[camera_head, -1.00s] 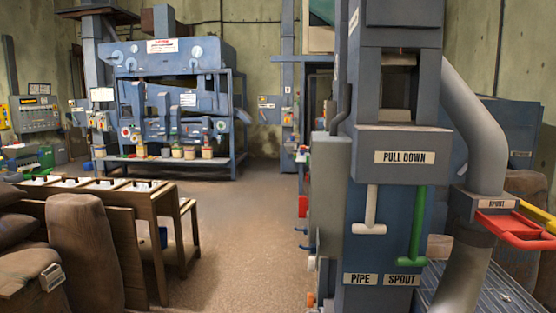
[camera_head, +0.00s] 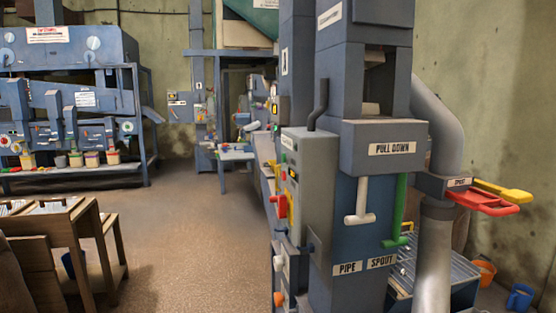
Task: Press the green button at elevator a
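A blue-grey elevator column (camera_head: 346,235) stands at centre right, with "PULL DOWN", "PIPE" and "SPOUT" labels on its front. A small white plate (camera_head: 284,62) on its left side carries a mark that may be an A. A grey control box (camera_head: 313,190) is fixed to that left side. Its panel faces left and is seen very obliquely, with a yellow patch (camera_head: 291,180) and a red handle (camera_head: 279,206). I cannot make out a green button on it for certain. Neither of my grippers is in view.
Open brown floor (camera_head: 190,240) lies left of the column. A wooden bench (camera_head: 75,245) stands at lower left, and a blue machine (camera_head: 75,100) behind it. Red (camera_head: 483,203) and yellow (camera_head: 505,190) spout handles stick out at right. A white-topped table (camera_head: 237,155) stands at the back.

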